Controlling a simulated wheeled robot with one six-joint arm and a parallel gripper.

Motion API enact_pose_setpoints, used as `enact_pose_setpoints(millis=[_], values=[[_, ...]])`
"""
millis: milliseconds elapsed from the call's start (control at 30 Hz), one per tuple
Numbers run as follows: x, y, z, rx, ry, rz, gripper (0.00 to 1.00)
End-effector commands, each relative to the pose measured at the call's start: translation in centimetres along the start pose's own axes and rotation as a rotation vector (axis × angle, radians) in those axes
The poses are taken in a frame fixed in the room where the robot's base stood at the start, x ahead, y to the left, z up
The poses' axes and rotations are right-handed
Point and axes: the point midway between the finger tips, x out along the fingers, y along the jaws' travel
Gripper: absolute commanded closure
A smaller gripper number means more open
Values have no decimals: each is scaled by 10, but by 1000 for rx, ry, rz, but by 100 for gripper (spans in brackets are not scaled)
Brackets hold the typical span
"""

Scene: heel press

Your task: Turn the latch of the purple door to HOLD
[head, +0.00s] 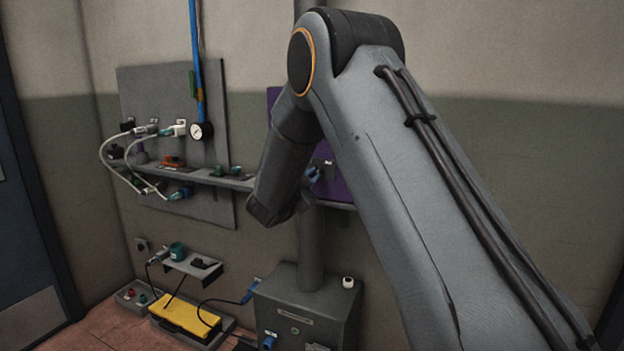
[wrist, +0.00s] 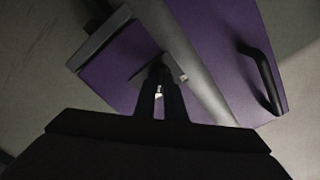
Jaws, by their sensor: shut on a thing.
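The purple door (wrist: 215,45) fills much of the wrist view, tilted in the picture, with a black bar handle (wrist: 262,78) at its right. A purple part also shows behind my arm in the head view (head: 337,188). My gripper (wrist: 162,80) is at the purple surface, its dark fingers close together and shut on a small part there, taken to be the latch. The fingers hide most of this part, so its angle and any HOLD mark cannot be read. In the head view my arm largely hides the gripper and latch.
A grey band (wrist: 185,50) crosses the purple surface beside my fingers. A grey panel (head: 160,90) with a shelf, gauge (head: 202,131) and cables hangs at left. Below stand a grey box (head: 340,307) and a yellow case (head: 185,313).

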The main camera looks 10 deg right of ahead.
Motion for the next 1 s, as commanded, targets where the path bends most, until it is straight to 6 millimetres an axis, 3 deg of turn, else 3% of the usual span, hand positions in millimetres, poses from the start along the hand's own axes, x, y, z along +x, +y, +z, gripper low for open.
enact_pose_setpoints(millis=[333, 367, 467, 767, 1000], values=[[0, 0, 0, 3, 0, 1, 100], [0, 0, 0, 3, 0, 1, 87], [0, 0, 0, 2, 0, 1, 71], [-1, 0, 0, 2, 0, 0, 71], [-30, 0, 1, 1, -2, -2, 71]])
